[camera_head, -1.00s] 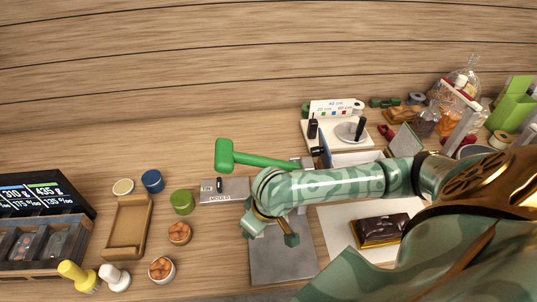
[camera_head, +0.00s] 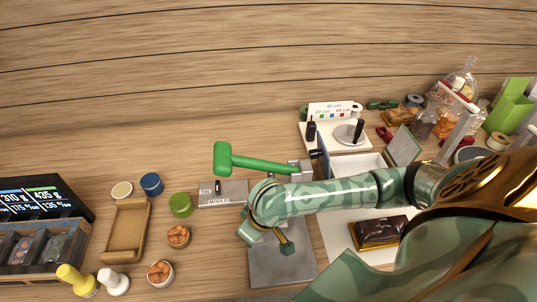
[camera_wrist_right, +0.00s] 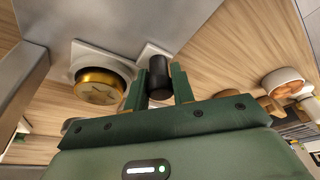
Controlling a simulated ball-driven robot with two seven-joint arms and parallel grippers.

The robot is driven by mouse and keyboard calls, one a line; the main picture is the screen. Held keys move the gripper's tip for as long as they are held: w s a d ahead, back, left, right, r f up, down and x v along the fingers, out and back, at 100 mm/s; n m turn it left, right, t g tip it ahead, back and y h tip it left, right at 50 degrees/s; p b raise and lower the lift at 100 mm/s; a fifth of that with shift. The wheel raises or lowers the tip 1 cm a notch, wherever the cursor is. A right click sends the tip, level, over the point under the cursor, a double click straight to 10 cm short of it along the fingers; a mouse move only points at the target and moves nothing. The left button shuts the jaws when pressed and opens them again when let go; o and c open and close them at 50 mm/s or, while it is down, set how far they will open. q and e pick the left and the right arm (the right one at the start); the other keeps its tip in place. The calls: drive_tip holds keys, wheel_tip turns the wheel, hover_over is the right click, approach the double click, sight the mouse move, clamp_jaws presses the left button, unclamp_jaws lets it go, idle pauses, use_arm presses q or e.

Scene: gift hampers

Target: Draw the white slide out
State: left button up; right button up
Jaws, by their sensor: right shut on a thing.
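In the right wrist view, the white slide (camera_wrist_right: 147,54) is a pale strip at the edge of a large grey surface, with a black knob (camera_wrist_right: 159,74) standing on it. My right gripper (camera_wrist_right: 157,80) has its two green fingers on either side of the knob and is shut on it. In the head view my right arm (camera_head: 330,198) reaches in from the right and hides the slide and the fingers. My left gripper is not in view.
A gold disc (camera_wrist_right: 101,88) on a white pad lies left of the knob. In the head view a green lever (camera_head: 255,162) rises behind my arm, and a grey plate (camera_head: 270,272) lies in front. Small bowls (camera_head: 160,273) and a tan tray (camera_head: 128,228) are to the left.

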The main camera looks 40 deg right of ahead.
drive_tip(key=shift+s+a+p, duration=0.85)
drive_tip(key=shift+s+p, duration=0.35)
drive_tip(key=shift+s, duration=0.2)
drive_tip(key=shift+s+a+p, duration=0.85)
drive_tip(key=shift+s+p, duration=0.3)
drive_tip(key=shift+s, duration=0.3)
drive_tip(key=shift+s+a+p, duration=0.85)
drive_tip(key=shift+s+p, duration=0.35)
drive_tip(key=shift+s, duration=0.2)
drive_tip(key=o, duration=0.3)
drive_tip(key=shift+s+a, duration=0.1)
drive_tip(key=o, duration=0.5)
wheel_tip(320, 180, up, 7)
drive_tip(key=p, duration=1)
